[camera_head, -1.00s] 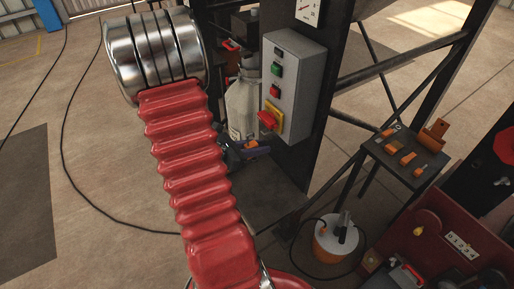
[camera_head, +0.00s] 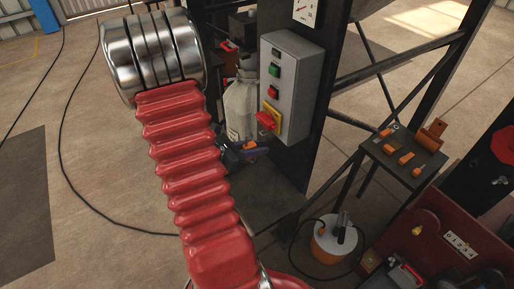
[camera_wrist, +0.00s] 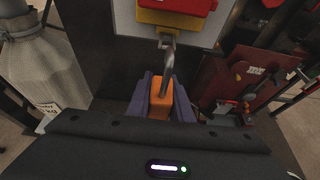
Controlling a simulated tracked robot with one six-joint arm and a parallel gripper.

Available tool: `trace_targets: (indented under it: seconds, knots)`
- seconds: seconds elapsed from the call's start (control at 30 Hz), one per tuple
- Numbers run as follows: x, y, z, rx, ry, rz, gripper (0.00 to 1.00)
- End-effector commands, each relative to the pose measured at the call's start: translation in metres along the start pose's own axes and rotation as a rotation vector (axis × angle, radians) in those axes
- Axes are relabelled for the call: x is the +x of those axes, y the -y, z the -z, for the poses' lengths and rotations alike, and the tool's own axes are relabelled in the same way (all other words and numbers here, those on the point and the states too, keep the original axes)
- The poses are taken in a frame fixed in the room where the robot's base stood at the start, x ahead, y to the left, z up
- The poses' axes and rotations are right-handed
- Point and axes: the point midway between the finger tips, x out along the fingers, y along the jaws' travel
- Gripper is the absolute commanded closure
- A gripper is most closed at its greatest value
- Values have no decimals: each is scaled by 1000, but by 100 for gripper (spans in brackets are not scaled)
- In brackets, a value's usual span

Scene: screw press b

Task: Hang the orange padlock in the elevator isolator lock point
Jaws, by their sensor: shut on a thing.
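My gripper (camera_wrist: 161,103) is shut on the orange padlock (camera_wrist: 159,102), its purple fingers on both sides of the padlock body. The padlock is upright, with its grey metal shackle (camera_wrist: 168,68) pointing up. The isolator, a yellow plate (camera_wrist: 170,18) with a red handle (camera_wrist: 178,4), is just above. The shackle's top overlaps the area under the yellow plate; I cannot tell whether it passes through the lock point. In the head view the padlock (camera_head: 250,146) is small, below the isolator's red handle (camera_head: 265,122), and my arm hides part of the gripper.
The isolator is on a grey control box (camera_head: 291,85) with green and red buttons, fixed to a dark post. A small dark table (camera_head: 405,160) with orange items is at the right.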

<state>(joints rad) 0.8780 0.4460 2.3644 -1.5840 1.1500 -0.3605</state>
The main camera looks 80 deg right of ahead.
Motion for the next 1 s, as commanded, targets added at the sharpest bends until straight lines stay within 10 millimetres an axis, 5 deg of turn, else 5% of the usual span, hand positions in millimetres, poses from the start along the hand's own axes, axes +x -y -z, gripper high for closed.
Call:
trace_targets:
  seconds: [1.0]
  knots:
    - [23,0,-10,1,0,1,100]
